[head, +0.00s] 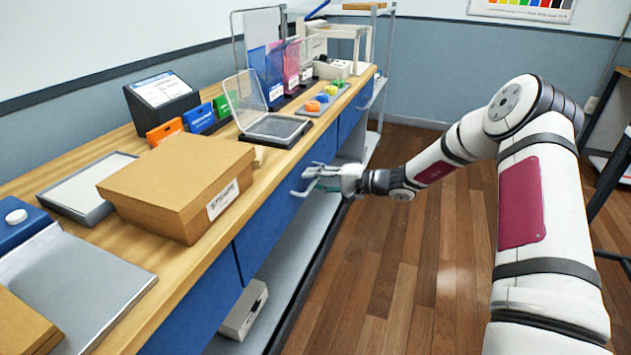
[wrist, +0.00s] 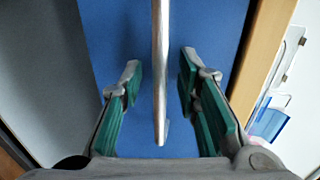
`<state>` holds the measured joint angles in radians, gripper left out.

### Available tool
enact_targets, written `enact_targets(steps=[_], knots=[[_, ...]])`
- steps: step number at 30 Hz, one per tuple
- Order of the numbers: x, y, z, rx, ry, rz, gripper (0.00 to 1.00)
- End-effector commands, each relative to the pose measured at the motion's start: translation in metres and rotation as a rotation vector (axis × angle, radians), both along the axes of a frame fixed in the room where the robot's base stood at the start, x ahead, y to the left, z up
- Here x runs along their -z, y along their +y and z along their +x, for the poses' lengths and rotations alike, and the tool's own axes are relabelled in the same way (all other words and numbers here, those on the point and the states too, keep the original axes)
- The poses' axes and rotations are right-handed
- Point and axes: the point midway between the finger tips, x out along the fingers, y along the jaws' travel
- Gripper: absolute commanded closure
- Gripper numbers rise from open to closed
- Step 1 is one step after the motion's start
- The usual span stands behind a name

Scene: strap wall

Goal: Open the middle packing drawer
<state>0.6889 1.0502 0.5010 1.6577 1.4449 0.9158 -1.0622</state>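The middle packing drawer (head: 274,222) has a blue front under the wooden bench top and looks shut, in line with the blue fronts on either side. Its blue face (wrist: 205,25) fills the middle of the wrist view. A silver bar handle (wrist: 160,60) stands out from it. My gripper (head: 325,179) is at the handle in the head view. In the wrist view my gripper (wrist: 160,85) is open, with one green-padded finger on each side of the handle. Gaps show between the pads and the bar. In the head view the fingers partly hide the handle.
A cardboard box (head: 165,190), a clear-lidded case (head: 275,128) and small colored bins (head: 199,117) stand on the bench top (head: 120,262). A grey lower shelf (head: 300,250) runs beneath the drawers. The wooden floor (head: 400,260) in front is clear.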

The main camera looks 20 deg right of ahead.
Motion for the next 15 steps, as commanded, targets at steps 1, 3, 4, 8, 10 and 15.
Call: enact_targets(steps=[1,3,4,8,10,15], knots=[[0.0,-0.0001,-0.0001,0.0,0.0,0.0,0.7],[0.0,-0.0002,-0.0001,0.0,0.0,0.0,0.79],[0.0,-0.0002,-0.0001,0.0,0.0,0.0,0.86],[0.0,-0.0003,-0.0001,0.0,0.0,0.0,1.0],[0.0,-0.0003,-0.0001,0.0,0.0,0.0,1.0],[0.0002,-0.0015,-0.0008,0.001,0.0,0.0,1.0]])
